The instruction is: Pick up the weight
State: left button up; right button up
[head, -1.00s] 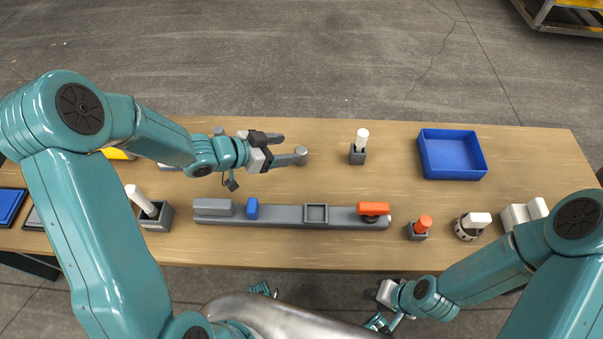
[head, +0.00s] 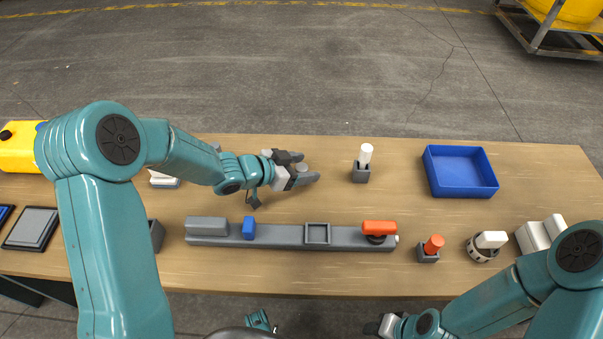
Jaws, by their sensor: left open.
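The weight appears to be a small grey cylinder (head: 302,167) standing on the wooden table in the head view; only its upper part shows. My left gripper (head: 307,167) is open, low over the table, with one finger on the far side of the cylinder and one on the near side. The near finger hides the cylinder's lower part, and I cannot tell whether either finger touches it. My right gripper (head: 381,326) is at the bottom of the view, off the table's front edge; its jaws are not clear.
A grey holder with a white cylinder (head: 365,155) stands right of my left gripper. A blue tray (head: 460,189) is farther right. A long grey rail (head: 275,234) with a blue block (head: 249,228) and red handle (head: 379,227) lies in front. Table between tray and rail is clear.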

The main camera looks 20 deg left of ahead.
pick_arm(q)
jog(key=c, duration=1.1)
jog(key=shift+r, duration=0.1)
